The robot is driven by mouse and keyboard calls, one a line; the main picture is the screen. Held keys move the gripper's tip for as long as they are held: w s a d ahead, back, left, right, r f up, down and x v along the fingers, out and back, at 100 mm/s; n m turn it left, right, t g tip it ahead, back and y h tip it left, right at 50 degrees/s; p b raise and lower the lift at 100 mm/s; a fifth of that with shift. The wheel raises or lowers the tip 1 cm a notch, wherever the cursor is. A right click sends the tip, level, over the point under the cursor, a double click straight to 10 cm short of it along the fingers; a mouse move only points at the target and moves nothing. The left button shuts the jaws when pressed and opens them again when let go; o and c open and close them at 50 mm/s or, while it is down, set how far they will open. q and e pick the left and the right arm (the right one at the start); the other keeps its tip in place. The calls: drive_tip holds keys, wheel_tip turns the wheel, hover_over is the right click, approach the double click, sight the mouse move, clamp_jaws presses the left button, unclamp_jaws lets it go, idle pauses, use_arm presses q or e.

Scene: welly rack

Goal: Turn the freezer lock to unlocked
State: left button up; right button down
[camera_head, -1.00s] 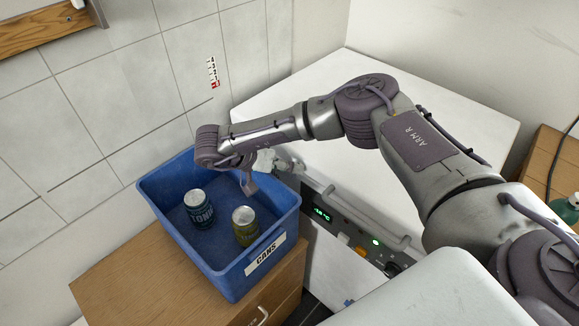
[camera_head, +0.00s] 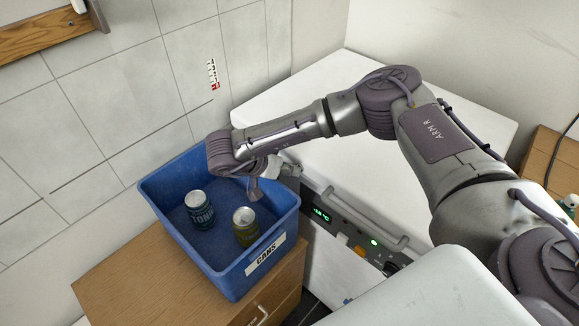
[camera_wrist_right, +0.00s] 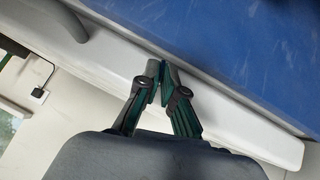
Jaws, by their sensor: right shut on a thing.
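The white freezer (camera_head: 300,115) stands against the wall. Its front panel (camera_head: 345,228) has a green display (camera_head: 321,215), an orange switch (camera_head: 360,251), a green light and a dark round knob (camera_head: 391,268). I cannot tell which of these is the lock, or its position. My right gripper (camera_head: 254,190) is over the right side of the blue crate, by the freezer's left corner. In the right wrist view its fingers (camera_wrist_right: 163,78) are shut, tips close together, on something too small to make out. My left gripper is not in view.
The blue crate (camera_head: 233,278) labelled CANS stands on a wooden cabinet (camera_head: 125,275), close to the freezer. It holds a dark can (camera_head: 199,210) and a yellow-green can (camera_head: 245,226). A grey handle bar (camera_head: 365,225) runs along the freezer front.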

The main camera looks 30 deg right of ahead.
drive_tip(key=shift+s+m+t+y+b, duration=0.2)
drive_tip(key=shift+m+t+y+b, duration=0.25)
drive_tip(key=shift+t, duration=0.45)
drive_tip(key=shift+d, duration=0.1)
drive_tip(key=c, duration=1.3)
unclamp_jaws()
drive_tip(key=v, duration=1.2)
drive_tip(key=shift+s, duration=0.15)
